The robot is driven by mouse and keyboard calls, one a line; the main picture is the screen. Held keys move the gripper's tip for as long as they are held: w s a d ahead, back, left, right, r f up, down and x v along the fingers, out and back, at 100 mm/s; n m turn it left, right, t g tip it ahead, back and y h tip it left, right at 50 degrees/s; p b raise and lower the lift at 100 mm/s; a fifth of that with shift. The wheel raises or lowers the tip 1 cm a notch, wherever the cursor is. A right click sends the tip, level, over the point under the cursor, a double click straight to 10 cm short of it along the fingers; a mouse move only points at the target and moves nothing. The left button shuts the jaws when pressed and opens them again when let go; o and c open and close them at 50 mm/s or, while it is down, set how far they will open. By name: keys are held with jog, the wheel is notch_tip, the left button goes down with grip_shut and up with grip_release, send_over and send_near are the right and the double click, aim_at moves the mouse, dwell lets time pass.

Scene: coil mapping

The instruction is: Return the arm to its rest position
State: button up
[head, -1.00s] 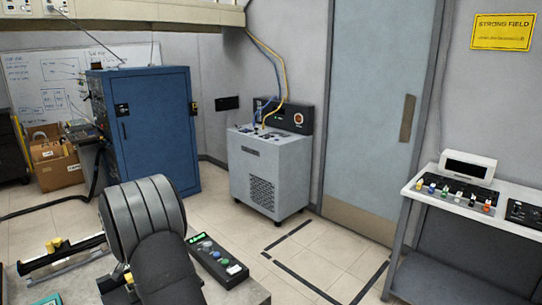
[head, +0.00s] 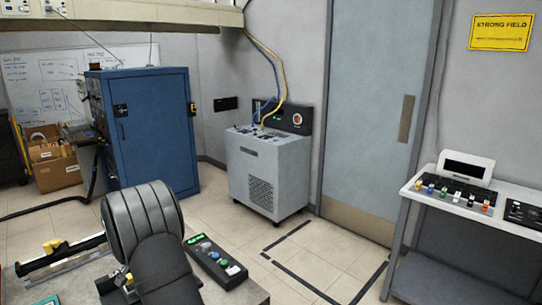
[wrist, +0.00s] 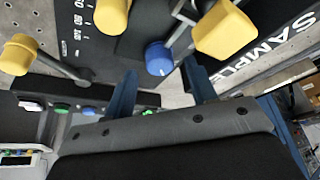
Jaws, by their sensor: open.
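My gripper (wrist: 160,70) shows in the wrist view as two blue fingers standing apart. It is open, and nothing is seen held between them. A blue knob (wrist: 158,58) and yellow knobs (wrist: 224,32) on rods show beyond the fingers; I cannot tell how far off. In the head view a dark rounded shape at the bottom, likely part of my arm, covers part of a grey ribbed cylinder (head: 140,215). My gripper does not show clearly there.
A control box (head: 215,262) with coloured buttons lies right of the cylinder. A rail (head: 60,252) with a yellow knob lies left. A blue cabinet (head: 155,135), a grey cart (head: 268,175) and a side table (head: 455,205) stand farther off. Taped floor between is clear.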

jog(key=v, duration=1.5)
jog(key=x, duration=1.7)
jog(key=shift+d+r+n, duration=0.1)
jog(key=shift+r+n, duration=0.15)
jog(key=shift+n, duration=0.35)
jog(key=shift+d+n+g+y, duration=0.15)
jog(key=shift+n+y, duration=0.3)
jog(key=shift+n, duration=0.7)
jog(key=shift+a+n+g+y, duration=0.15)
jog(key=shift+n+y, duration=0.35)
jog(key=shift+n, duration=0.7)
jog(key=shift+d+n+g+y, duration=0.15)
jog(key=shift+n+y, duration=0.3)
jog(key=shift+n, duration=0.7)
jog(key=shift+w+n+g+y, duration=0.1)
jog(key=shift+n+g+y, duration=0.25)
jog(key=shift+n, duration=0.8)
jog(key=shift+w+n+g+y, duration=0.1)
jog(key=shift+n+g+y, duration=0.25)
jog(key=shift+n, duration=0.8)
jog(key=shift+n+g, duration=0.85)
jog(key=shift+n, duration=1.25)
